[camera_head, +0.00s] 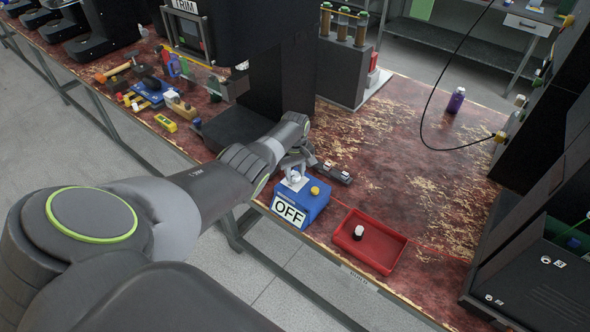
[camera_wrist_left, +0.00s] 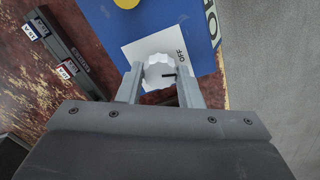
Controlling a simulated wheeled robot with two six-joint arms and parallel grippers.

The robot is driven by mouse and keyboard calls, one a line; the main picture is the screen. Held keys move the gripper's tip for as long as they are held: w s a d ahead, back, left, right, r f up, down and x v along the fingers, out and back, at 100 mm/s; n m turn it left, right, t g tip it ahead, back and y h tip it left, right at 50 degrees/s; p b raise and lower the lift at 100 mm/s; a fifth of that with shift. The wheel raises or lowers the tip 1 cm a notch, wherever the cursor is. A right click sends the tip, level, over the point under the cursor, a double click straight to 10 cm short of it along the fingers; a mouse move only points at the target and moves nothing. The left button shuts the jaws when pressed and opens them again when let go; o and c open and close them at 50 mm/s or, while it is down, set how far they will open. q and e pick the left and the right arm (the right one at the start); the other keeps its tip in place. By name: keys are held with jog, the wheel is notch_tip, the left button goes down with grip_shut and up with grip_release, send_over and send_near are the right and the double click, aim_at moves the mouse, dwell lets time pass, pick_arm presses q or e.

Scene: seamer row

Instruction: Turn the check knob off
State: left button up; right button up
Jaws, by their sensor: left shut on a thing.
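The check knob (camera_wrist_left: 158,72) is a white fluted knob on a white plate on top of a blue box (camera_head: 314,205). My left gripper (camera_wrist_left: 162,78) is shut on the knob, one finger on each side. In the head view the gripper (camera_head: 295,174) partly hides the knob. My right gripper is not in view.
A red tray (camera_head: 385,262) with a small white-topped part (camera_head: 358,232) stands right of the box. A dark bar-like part (camera_head: 333,172) lies behind the box. A purple bottle (camera_head: 456,100) stands farther back. The table's front edge is close to the box.

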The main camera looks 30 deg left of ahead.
aim_at(295, 174)
pick_arm(q)
jog(key=shift+w+r+n, duration=0.1)
jog(key=shift+r+n, duration=0.05)
jog(key=shift+n, duration=1.35)
jog(key=o, duration=1)
jog(key=shift+c, duration=0.2)
jog(key=shift+r+p, duration=0.5)
jog(key=shift+p, duration=0.15)
notch_tip(295, 174, up, 5)
jog(key=shift+r+p, duration=0.1)
jog(key=shift+p, duration=1.15)
notch_tip(295, 174, up, 11)
jog(key=shift+b, duration=0.3)
